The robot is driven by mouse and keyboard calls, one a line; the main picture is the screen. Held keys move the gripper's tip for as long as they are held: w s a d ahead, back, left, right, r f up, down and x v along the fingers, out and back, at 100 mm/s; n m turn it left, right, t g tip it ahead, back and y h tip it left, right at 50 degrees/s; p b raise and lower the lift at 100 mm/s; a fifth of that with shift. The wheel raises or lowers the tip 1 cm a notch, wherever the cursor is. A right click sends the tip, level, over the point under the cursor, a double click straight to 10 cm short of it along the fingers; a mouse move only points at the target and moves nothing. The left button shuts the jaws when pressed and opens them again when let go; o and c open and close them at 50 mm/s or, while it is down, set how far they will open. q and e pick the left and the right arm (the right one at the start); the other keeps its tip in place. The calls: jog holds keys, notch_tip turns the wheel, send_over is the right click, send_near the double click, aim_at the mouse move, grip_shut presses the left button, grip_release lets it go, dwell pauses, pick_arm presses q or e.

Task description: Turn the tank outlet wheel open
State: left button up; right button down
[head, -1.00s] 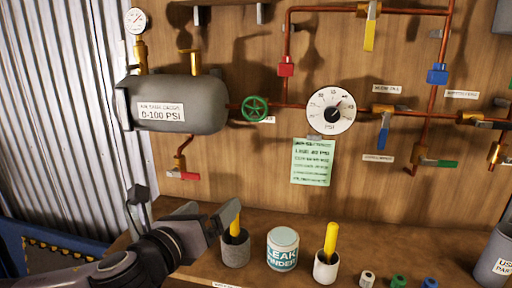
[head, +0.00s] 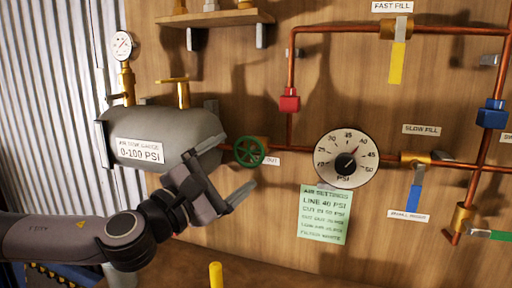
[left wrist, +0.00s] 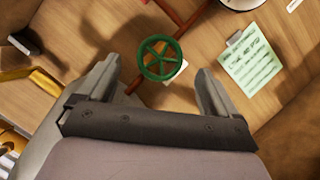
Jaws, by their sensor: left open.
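The green tank outlet wheel (head: 249,152) sits on the copper pipe just right of the grey tank (head: 165,135), beside an "OUT" label. In the left wrist view the wheel (left wrist: 160,58) lies ahead of the jaws, between the lines of the two fingers. My left gripper (head: 222,168) is open and empty, its fingers spread just left of and below the wheel in the head view. The left wrist view shows its fingers (left wrist: 158,88) wide apart, with the wheel beyond their tips. I see no contact. My right gripper is not in view.
A round dial gauge (head: 346,158) is on the board right of the wheel, with a green note (head: 325,214) below it. A red valve block (head: 289,100) is on the riser pipe above. A yellow handle (head: 216,275) stands up at the bottom edge.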

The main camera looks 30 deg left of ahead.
aim_at(249, 153)
pick_arm(q)
jog(key=shift+w+r, duration=0.25)
jog(key=shift+w, duration=0.15)
jog(key=p+x, duration=0.2)
jog(key=x, duration=0.1)
jog(key=shift+w+d, duration=0.1)
jog(key=shift+w, duration=0.3)
jog(key=shift+x, duration=0.8)
jog(key=shift+f, duration=0.1)
jog(key=c, duration=1)
